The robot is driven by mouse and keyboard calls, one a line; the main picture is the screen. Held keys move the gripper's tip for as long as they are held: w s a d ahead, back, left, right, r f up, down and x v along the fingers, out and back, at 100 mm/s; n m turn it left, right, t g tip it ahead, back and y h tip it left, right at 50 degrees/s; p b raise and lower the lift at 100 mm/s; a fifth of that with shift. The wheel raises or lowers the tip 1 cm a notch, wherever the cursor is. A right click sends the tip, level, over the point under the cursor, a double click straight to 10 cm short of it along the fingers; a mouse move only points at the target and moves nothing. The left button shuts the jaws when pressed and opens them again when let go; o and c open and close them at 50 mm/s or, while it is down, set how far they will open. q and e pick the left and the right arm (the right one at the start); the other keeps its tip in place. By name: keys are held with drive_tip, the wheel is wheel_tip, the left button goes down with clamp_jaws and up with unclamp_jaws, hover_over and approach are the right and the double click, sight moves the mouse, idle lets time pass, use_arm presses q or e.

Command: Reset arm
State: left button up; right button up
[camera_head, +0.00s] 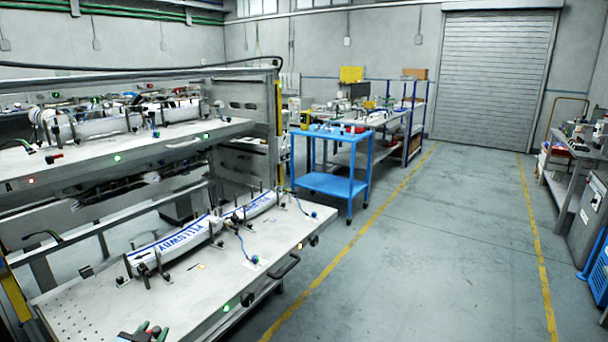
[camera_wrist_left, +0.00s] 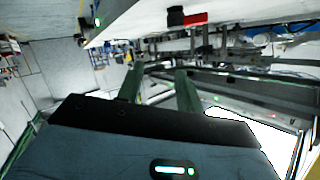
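My left gripper (camera_head: 150,329) shows at the bottom edge of the head view, in front of the lower table, with its arm cut off by the frame. In the left wrist view its two green fingers (camera_wrist_left: 160,85) stand apart with nothing visible between them. It is open and empty. My right gripper is in neither view.
An upper shelf (camera_head: 90,165) with similar fixtures overhangs the back of the lower table. A table edge with a black and red part (camera_wrist_left: 188,17) lies close above the fingers in the wrist view.

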use_arm(q)
drive_tip(key=s+d+f+g+h, duration=0.1)
drive_tip(key=s+d+f, duration=0.2)
drive_tip(key=s+f, duration=0.3)
drive_tip(key=s+d+f+g, duration=0.1)
drive_tip(key=s+d+f, duration=0.2)
drive_tip(key=s, duration=0.5)
drive_tip(key=s+d+f+g+h, duration=0.1)
drive_tip(key=s+d+f, duration=0.35)
drive_tip(key=s, duration=0.25)
drive_tip(key=s+d+f+g, duration=0.1)
drive_tip(key=s+d, duration=0.2)
drive_tip(key=s, duration=0.7)
drive_tip(key=s+d+f+n+g+h, duration=0.1)
drive_tip(key=s+d+f, duration=0.1)
drive_tip(key=s, duration=0.9)
drive_tip(key=shift+s+d+g, duration=0.3)
drive_tip(key=shift+d+g, duration=0.1)
drive_tip(key=shift+d, duration=0.1)
